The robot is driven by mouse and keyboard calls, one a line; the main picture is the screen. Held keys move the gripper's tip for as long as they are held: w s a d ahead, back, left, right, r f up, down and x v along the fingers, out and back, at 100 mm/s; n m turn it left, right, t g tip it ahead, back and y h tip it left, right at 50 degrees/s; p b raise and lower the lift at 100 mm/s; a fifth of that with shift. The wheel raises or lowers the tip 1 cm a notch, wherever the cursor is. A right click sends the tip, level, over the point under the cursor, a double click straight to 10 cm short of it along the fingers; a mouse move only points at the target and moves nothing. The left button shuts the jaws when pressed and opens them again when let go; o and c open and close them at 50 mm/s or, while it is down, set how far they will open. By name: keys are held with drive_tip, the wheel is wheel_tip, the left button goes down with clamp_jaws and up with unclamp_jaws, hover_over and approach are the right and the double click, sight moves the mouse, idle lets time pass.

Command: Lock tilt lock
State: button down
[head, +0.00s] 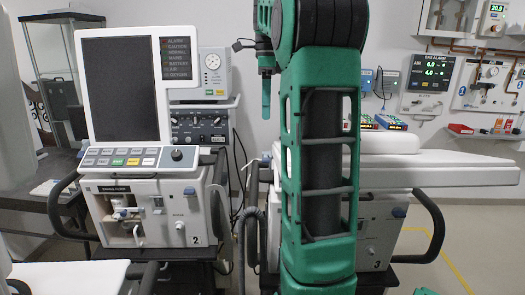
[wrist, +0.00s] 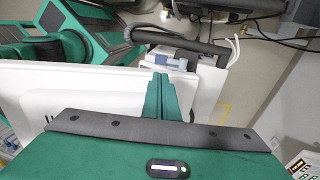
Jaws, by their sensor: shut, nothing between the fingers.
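No part is clearly marked as the tilt lock, and I cannot tell which piece it is. Ventilator 2 (head: 150,188) stands at the left with its screen (head: 122,88) upright. A small blue-grey piece (head: 190,190) sits on its upper right front. Ventilator 3 (head: 375,235) is partly hidden behind my arm, and a similar blue-grey piece (head: 398,212) shows on it. My gripper (head: 266,112) points down between the two machines. In the wrist view my gripper (wrist: 160,78) has its fingers together and empty, over a white panel edge, with a blue-grey block (wrist: 168,60) beyond the tips.
A white panel lies flat on ventilator 3 (head: 450,160). Dark handles (head: 432,225) stick out at the machines' sides. Cables hang between the machines. A gas alarm panel (head: 430,78) is on the back wall. A glass cabinet (head: 55,80) stands at the left.

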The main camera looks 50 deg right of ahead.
sight(266, 159)
drive_tip(key=f, duration=0.8)
drive_tip(key=s+a+f, duration=0.1)
drive_tip(key=f, duration=0.3)
drive_tip(key=shift+a+f, duration=0.1)
drive_tip(key=shift+f, duration=0.1)
drive_tip(key=shift+s, duration=0.15)
